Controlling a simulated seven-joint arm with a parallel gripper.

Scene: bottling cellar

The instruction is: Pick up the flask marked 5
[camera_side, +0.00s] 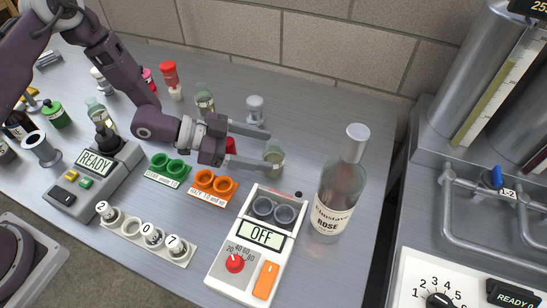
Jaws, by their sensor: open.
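My gripper (267,151) is open over the table, its two fingers reaching to the right. A small glass flask with a greenish content (275,156) stands at the fingertips, seemingly between them; I cannot tell whether either finger touches it. No 5 is legible on it. A white rack (178,259) at the lower left holds round-topped pieces marked 2 (102,207), 0 (151,233) and 7 (172,243); one place between 2 and 0 shows no number. Another glass flask (204,98) stands behind my gripper, and another (97,113) farther left.
A tall rosé bottle (340,200) stands right of the gripper. In front are a white device reading OFF (236,265), an orange holder (212,184) and a green holder (168,167). A grey READY device (95,180) is left. A metal-topped piece (255,108) stands behind the fingers.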

